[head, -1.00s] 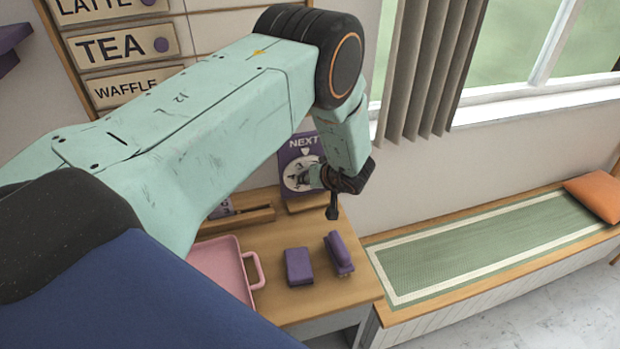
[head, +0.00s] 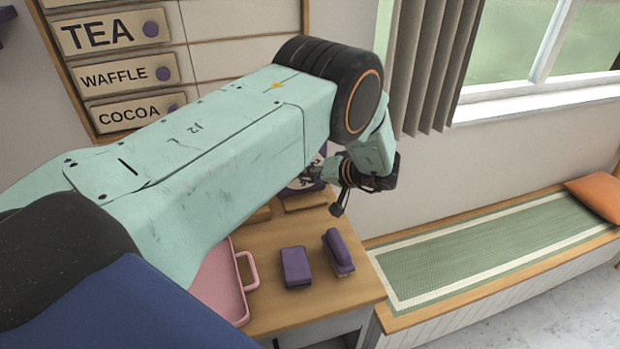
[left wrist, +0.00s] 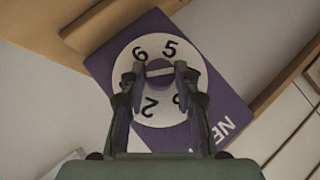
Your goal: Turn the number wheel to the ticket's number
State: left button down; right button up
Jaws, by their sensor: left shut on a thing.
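The number wheel (left wrist: 158,102) is a white disc on a purple board (left wrist: 232,98). In the left wrist view it shows a 6 and a 5 at the top and a 2 at lower left; another digit is partly covered by a finger. My left gripper (left wrist: 158,70) is shut on the small bar (left wrist: 159,72) at the wheel's middle. In the head view my left gripper (head: 318,174) is small and turned toward the board, and my arm hides most of the wheel (head: 300,184). No readable ticket number shows now. My right gripper is out of view.
A pink tray (head: 215,290), a purple block (head: 296,266) and a purple long-topped item (head: 338,252) are on the wooden counter (head: 310,302). A menu board (head: 120,75) hangs behind my arm. A bench with a green mat (head: 490,245) is at right.

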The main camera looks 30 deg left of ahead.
pick_arm(q)
jog(key=shift+w+a+r, duration=0.1)
jog(key=shift+w+r, duration=0.05)
jog(key=shift+r, duration=0.1)
jog(key=c, duration=1.4)
grip_release()
jog(key=o, duration=0.4)
jog(key=shift+a+f, duration=0.1)
jog(key=shift+f, duration=0.15)
jog(key=v, duration=1.2)
jog(key=shift+d+f, duration=0.1)
jog(key=shift+d, duration=0.2)
